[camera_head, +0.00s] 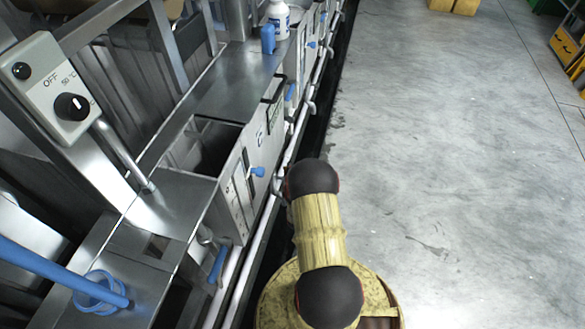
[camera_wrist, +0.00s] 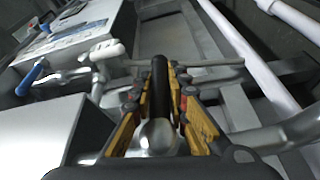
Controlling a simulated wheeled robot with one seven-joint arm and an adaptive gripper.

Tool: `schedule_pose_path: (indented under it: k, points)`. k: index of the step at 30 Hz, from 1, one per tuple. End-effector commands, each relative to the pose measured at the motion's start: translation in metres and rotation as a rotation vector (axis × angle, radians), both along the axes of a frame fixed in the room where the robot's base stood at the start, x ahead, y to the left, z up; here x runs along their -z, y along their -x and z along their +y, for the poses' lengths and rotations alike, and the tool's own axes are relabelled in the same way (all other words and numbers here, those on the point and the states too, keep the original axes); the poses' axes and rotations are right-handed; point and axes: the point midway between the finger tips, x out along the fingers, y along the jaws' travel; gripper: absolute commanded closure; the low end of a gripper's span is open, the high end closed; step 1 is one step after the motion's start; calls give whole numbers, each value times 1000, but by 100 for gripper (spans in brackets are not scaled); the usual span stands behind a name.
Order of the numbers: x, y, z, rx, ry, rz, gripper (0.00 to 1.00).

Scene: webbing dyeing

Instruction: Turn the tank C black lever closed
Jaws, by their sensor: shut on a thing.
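In the wrist view, the black lever (camera_wrist: 159,92) stands between the two yellow-and-black fingers of my gripper (camera_wrist: 163,77). The gripper is shut on it, with a finger on each side. A rounded bright metal part (camera_wrist: 158,136) shows at the lever's near end. The lever and my gripper are not visible in the head view, where my arm covers the area beside the tank row. I cannot read a tank letter.
A blue-handled valve (camera_wrist: 30,78) and a white fitting (camera_wrist: 107,51) are at left in the wrist view. A white pipe (camera_wrist: 262,55) runs at right. In the head view, steel tanks (camera_head: 215,90) line the left; open concrete floor (camera_head: 450,140) lies right.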

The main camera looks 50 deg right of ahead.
Motion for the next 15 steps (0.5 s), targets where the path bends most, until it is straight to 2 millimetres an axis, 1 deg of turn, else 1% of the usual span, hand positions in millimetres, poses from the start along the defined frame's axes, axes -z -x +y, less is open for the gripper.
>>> schedule_pose_path:
  k: [1, 6, 15]
  points:
    - [0, -3, 4, -7, 14, -7, 100]
    - [-4, -4, 10, -7, 46, -19, 100]
    - [-7, -5, 11, -8, 56, -25, 100]
